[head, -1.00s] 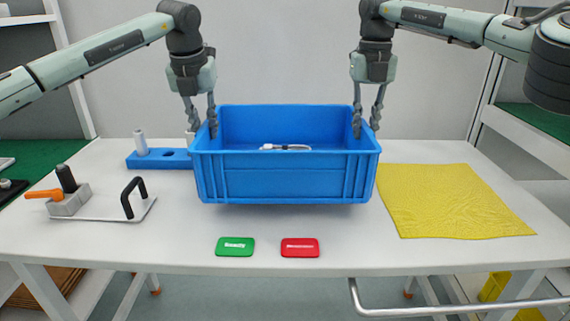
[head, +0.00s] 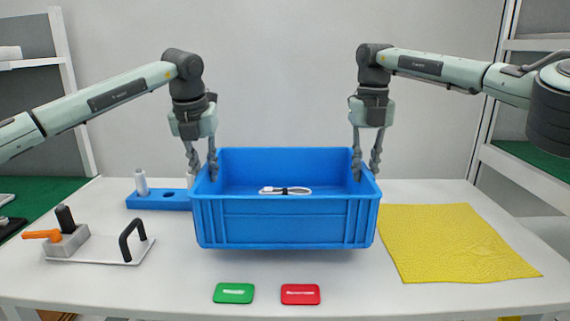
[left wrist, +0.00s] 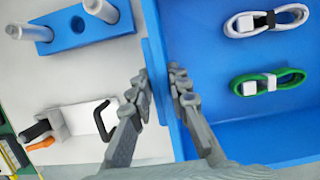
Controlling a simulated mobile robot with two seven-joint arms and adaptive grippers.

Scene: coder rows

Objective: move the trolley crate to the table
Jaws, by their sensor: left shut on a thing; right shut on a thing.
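The blue crate (head: 285,222) is held level between my two grippers, over the middle of the white table (head: 130,283). A shadow shows below it; I cannot tell if its base touches the table. My left gripper (head: 203,174) is shut on the crate's left wall, one finger inside and one outside, as the left wrist view (left wrist: 160,85) shows. My right gripper (head: 366,173) is shut on the right wall. In the crate lie a white coiled cable (left wrist: 268,20) and a green coiled cable (left wrist: 268,82); the green one is hidden in the head view.
A blue block with holes and pegs (head: 160,200) stands behind left. A metal fixture with an orange lever and black handle (head: 95,248) is at the left. A yellow cloth (head: 450,243) lies right. Green (head: 234,293) and red (head: 300,294) cards lie in front.

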